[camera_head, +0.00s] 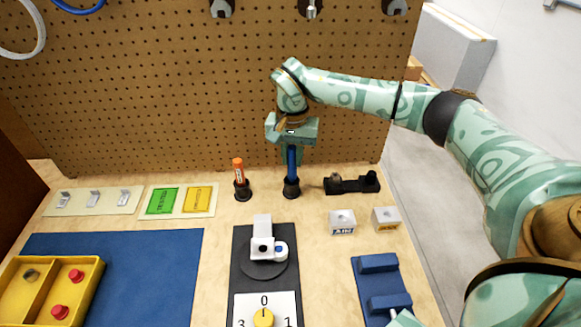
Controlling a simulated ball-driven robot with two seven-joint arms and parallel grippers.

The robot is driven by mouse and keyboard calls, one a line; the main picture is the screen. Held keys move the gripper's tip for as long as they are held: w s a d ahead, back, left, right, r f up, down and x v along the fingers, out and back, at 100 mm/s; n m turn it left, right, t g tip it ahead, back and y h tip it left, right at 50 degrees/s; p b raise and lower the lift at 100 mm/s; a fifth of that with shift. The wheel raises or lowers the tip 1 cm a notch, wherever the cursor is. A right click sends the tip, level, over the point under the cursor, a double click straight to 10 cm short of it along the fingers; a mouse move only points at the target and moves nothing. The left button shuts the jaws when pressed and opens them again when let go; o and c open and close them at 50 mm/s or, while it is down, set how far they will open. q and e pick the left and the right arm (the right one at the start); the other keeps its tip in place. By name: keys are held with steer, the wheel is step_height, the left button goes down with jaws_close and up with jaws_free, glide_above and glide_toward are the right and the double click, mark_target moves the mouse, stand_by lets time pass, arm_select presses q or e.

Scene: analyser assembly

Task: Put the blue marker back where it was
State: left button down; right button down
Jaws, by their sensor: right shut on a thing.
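The blue marker (291,163) stands upright with its lower end at a black round holder (291,188). My right gripper (291,146) points down from above and is shut on the marker's upper part. Whether the marker is fully seated in the holder is hard to tell. An orange marker (238,171) stands in a similar black holder (243,190) just to the left.
A black fixture (352,184) lies right of the holder. Two grey blocks (342,222) sit in front of it. A dial panel (264,299), blue mat (130,262) and yellow tray (92,291) lie nearer. The pegboard (180,90) rises behind.

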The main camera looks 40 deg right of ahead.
mark_target(292, 179)
step_height(292, 179, down, 4)
steer(key=shift+r+b, duration=0.25)
steer(key=shift+b, duration=0.3)
steer(key=shift+r, duration=0.2)
steer(key=shift+f, duration=0.15)
steer(key=c, duration=1.3)
jaws_free()
steer(key=shift+a, duration=0.1)
step_height(292, 179, up, 12)
steer(key=p, duration=0.5)
steer(key=shift+r, duration=0.25)
steer(key=shift+f, duration=0.15)
